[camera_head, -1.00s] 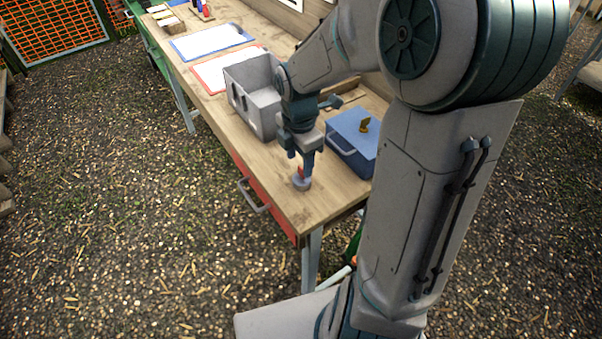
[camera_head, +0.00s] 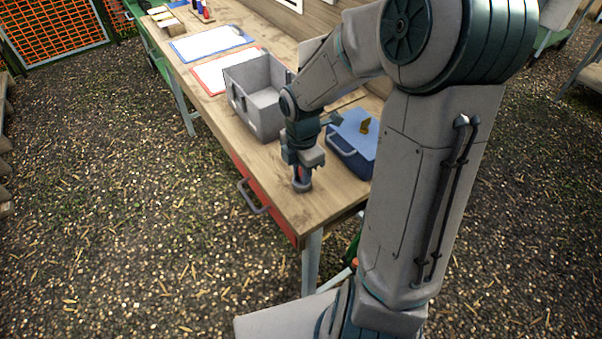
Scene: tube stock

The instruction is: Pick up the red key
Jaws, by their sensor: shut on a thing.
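My gripper (camera_head: 302,185) points down near the front edge of the wooden table, at the end nearest me. Its fingers are shut on the red key (camera_head: 301,174), of which only a small red patch shows between them. The key is at a small round grey stand (camera_head: 308,185) on the table top. The fingers hide most of the key and part of the stand. I cannot tell whether the key still touches the stand.
An open grey bin (camera_head: 262,100) stands left of my gripper. A blue box (camera_head: 352,142) with a yellow-brown piece (camera_head: 364,127) on its lid is to the right. Clipboards (camera_head: 208,42) lie farther back. A red drawer (camera_head: 262,195) with a handle is at the table front.

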